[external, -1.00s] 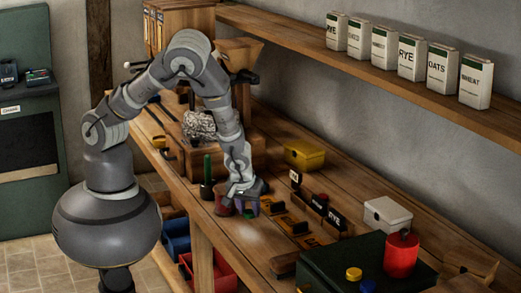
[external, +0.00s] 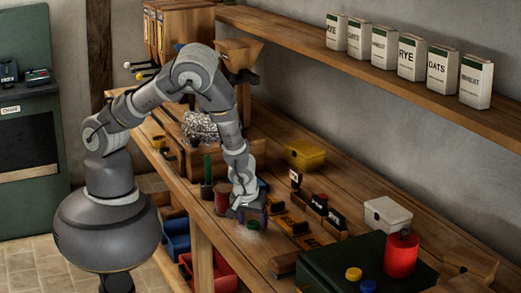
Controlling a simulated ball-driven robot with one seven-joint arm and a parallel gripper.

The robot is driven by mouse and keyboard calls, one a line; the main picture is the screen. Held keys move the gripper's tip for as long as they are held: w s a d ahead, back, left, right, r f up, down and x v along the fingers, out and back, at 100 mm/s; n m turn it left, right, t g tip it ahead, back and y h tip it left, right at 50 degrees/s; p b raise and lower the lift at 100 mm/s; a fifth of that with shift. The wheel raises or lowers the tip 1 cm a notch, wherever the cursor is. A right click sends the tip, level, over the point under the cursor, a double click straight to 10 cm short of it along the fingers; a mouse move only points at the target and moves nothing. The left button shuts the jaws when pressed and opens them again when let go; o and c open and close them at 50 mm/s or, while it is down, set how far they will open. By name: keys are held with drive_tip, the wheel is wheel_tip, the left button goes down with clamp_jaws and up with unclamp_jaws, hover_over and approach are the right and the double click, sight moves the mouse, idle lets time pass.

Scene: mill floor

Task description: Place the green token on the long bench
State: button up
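The long bench (external: 285,225) runs from the upper left to the lower right along the wall. A small green piece, which looks like the green token (external: 253,225), shows at the lower tip of my gripper (external: 247,215), at or just above the bench top. My gripper points down over the front half of the bench. Its fingers are small and dark here, so I cannot tell whether they are closed on the green piece or apart from it.
A red cup (external: 221,200) and a green rod in a dark holder (external: 206,178) stand left of my gripper. A dark green case (external: 335,262), a red canister (external: 401,256) and a white box (external: 387,214) are further right.

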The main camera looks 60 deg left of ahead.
drive_tip(key=p+v, duration=0.4)
drive_tip(key=v, duration=0.8)
drive_tip(key=shift+r, duration=0.1)
